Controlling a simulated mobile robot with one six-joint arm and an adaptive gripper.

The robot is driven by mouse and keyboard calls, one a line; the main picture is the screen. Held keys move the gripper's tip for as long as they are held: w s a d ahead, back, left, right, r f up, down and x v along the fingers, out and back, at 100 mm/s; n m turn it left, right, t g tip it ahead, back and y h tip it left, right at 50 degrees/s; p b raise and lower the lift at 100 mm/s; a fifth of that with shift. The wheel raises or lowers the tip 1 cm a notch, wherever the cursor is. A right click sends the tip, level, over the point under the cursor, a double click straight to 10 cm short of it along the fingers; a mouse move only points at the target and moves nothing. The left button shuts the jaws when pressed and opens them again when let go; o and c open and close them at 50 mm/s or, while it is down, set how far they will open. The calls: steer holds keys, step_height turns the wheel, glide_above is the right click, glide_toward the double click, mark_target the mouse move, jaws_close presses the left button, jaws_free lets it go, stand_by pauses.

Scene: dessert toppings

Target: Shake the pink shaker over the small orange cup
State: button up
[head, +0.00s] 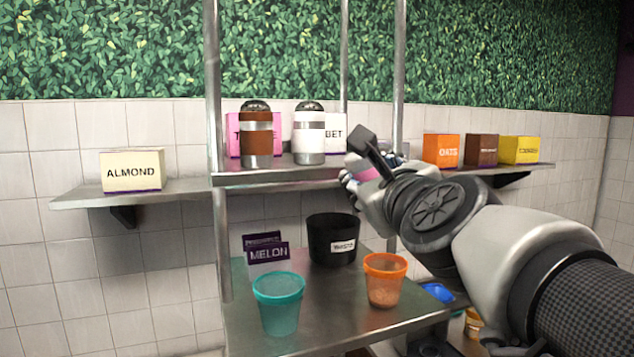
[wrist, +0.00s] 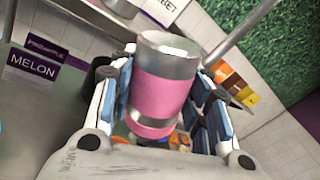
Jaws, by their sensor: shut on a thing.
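The pink shaker (wrist: 162,97), with a pink band and bare metal ends, is held between the blue-padded fingers of my gripper (wrist: 163,82), which is shut on it. In the head view my gripper (head: 360,182) is at shelf height, above and slightly left of the orange cup, and only a small pink part of the shaker (head: 366,174) shows. The small orange cup (head: 384,285) stands upright on the metal table, with something brownish in its lower part. In the wrist view orange bits show below the shaker, but I cannot tell whether they are the cup.
A teal cup (head: 279,305) stands left of the orange cup. A black waste bin (head: 333,237) and a melon sign (head: 267,252) are behind them. A brown shaker (head: 256,137) and a white shaker (head: 308,135) stand on the shelf (head: 272,176). Metal posts rise beside the shelf.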

steer(key=shift+r+p, duration=2.7)
steer(key=shift+r, duration=0.3)
step_height(320, 180, down, 7)
steer(key=b, duration=0.7)
steer(key=shift+f, duration=0.1)
step_height(320, 180, up, 8)
steer(key=p, duration=0.7)
steer(key=shift+f, duration=0.15)
steer(key=shift+f, duration=0.1)
step_height(320, 180, down, 8)
steer(key=b, duration=0.8)
steer(key=shift+f, duration=0.1)
